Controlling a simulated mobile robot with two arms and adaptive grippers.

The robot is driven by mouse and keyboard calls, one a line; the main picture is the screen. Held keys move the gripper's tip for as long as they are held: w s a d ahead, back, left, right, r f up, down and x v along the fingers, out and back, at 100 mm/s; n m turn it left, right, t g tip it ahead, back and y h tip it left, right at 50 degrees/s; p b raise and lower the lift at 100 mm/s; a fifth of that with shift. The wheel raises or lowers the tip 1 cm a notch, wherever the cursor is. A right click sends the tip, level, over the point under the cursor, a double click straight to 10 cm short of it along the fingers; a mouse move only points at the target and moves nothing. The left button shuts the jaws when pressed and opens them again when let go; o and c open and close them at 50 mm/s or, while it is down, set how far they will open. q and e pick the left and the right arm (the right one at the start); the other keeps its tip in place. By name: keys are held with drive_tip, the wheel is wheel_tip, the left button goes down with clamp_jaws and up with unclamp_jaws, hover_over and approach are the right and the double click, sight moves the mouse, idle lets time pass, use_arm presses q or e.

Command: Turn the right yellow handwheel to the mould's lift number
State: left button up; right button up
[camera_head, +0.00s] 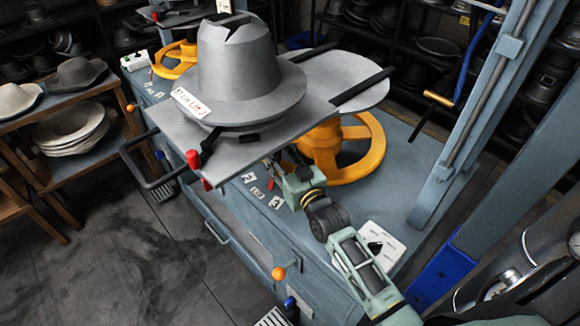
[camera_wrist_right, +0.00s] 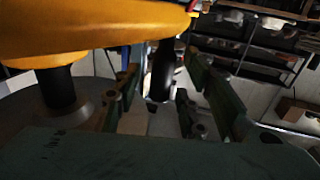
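The right yellow handwheel (camera_head: 366,150) lies flat on the blue-grey bench, partly hidden under the grey press plate (camera_head: 237,153). The grey hat-shaped mould (camera_head: 237,65) stands on that plate; its white label (camera_head: 191,103) has small text that seems to end in 3. My right gripper (camera_head: 277,178) is low beside the wheel's near left side, under the plate. In the right wrist view, the wheel's yellow rim (camera_wrist_right: 80,30) is at upper left. A dark upright handle (camera_wrist_right: 163,70) shows between the spread fingers (camera_wrist_right: 157,105); contact cannot be told. My left gripper is out of view.
Number cards (camera_head: 249,177), including 2 and 3, lie along the bench's front edge. A white sheet (camera_head: 381,243) lies right of my arm. A blue-grey post (camera_head: 470,120) rises at right; another yellow wheel (camera_head: 176,60) is behind.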

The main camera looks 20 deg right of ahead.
drive_tip(key=s+d, duration=0.1)
drive_tip(key=s, duration=1)
